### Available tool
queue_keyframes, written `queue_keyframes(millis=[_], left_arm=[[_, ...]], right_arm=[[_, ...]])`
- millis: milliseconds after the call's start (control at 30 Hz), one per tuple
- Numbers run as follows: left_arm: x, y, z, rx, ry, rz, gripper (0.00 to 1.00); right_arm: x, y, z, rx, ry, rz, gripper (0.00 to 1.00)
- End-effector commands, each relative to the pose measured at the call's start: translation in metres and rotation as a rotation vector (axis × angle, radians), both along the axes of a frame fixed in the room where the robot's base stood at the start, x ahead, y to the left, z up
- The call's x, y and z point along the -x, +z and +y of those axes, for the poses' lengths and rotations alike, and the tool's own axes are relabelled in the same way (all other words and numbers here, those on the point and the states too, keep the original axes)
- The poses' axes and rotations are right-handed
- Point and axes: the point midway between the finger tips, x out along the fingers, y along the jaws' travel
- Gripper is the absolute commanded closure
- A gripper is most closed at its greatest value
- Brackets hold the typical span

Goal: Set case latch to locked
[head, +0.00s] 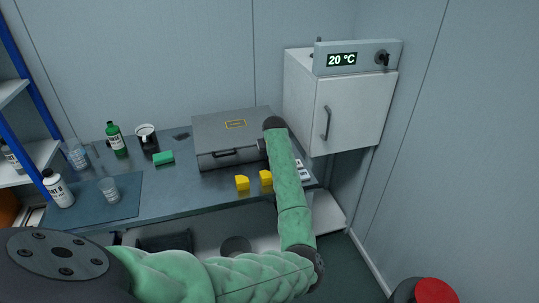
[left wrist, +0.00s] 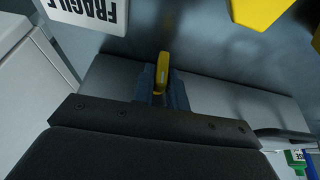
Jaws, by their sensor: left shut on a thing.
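The grey case (head: 215,130) lies closed on the bench, its black handle (head: 238,154) on the front face. My left gripper (head: 262,145) is at the right part of the case's front, where my green arm and wrist hide the latch in the head view. In the left wrist view the case's grey front (left wrist: 235,97) runs across the picture. The yellow latch (left wrist: 163,65) stands out from it, between the fingers of my left gripper (left wrist: 163,88), which is shut on it. Whether the latch reads locked cannot be told. My right gripper is not in view.
Two yellow blocks (head: 242,183) and a FRAGILE label (left wrist: 88,12) lie in front of the case. Bottles, a mug (head: 147,138), glasses and a green block (head: 163,158) stand to the left. A white cabinet (head: 350,110) reading 20 °C is at right.

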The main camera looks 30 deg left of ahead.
Motion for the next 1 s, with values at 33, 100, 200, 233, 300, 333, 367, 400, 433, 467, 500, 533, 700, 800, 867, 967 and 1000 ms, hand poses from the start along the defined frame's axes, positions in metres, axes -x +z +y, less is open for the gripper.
queue_keyframes(millis=[33, 100, 200, 233, 300, 333, 367, 400, 433, 467, 500, 533, 700, 800, 867, 967, 1000], left_arm=[[0.000, 0.000, 0.000, 0.001, 0.000, -0.001, 1.00], [0.000, 0.000, 0.000, 0.000, 0.000, 0.000, 1.00], [0.000, 0.000, 0.000, 0.000, -0.001, 0.000, 0.67], [0.000, 0.000, 0.000, 0.000, 0.000, 0.000, 0.67], [0.000, 0.000, 0.000, 0.000, 0.000, 0.000, 0.67], [0.000, 0.000, 0.000, 0.000, 0.000, 0.000, 0.67], [0.000, 0.000, 0.000, 0.000, 0.000, 0.000, 0.67], [0.000, 0.000, 0.000, -0.001, 0.000, 0.001, 0.67], [0.000, 0.000, 0.000, -0.001, 0.000, 0.001, 0.67], [0.000, 0.000, 0.000, -0.001, 0.000, 0.001, 0.67], [0.000, 0.001, 0.000, -0.001, 0.000, 0.001, 0.67], [0.000, 0.002, -0.001, -0.001, 0.000, 0.001, 0.67], [0.005, 0.017, -0.006, -0.002, 0.000, -0.001, 0.67], [0.009, 0.032, -0.010, -0.001, 0.001, -0.002, 0.67], [0.011, 0.041, -0.013, -0.001, 0.001, -0.002, 0.67], [0.015, 0.054, -0.017, 0.000, 0.000, -0.001, 0.67], [0.016, 0.058, -0.018, -0.001, 0.000, -0.001, 0.67]], right_arm=[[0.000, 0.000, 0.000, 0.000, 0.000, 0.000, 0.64], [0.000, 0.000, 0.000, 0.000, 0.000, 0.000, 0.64], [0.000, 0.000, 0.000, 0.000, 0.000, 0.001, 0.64], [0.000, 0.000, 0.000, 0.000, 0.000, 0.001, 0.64], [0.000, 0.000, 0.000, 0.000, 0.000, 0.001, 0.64], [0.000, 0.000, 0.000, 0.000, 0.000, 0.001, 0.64], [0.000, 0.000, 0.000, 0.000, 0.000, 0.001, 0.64], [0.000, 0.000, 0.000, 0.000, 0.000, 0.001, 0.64], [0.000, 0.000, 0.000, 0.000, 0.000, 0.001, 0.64], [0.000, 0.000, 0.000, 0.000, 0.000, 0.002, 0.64], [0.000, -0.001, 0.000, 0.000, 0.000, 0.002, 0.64], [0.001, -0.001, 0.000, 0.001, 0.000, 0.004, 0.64], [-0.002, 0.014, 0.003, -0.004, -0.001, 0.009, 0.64], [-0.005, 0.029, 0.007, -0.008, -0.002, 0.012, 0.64], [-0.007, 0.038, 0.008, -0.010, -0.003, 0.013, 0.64], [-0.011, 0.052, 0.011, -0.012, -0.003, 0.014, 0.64], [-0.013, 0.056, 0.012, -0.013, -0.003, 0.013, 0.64]])
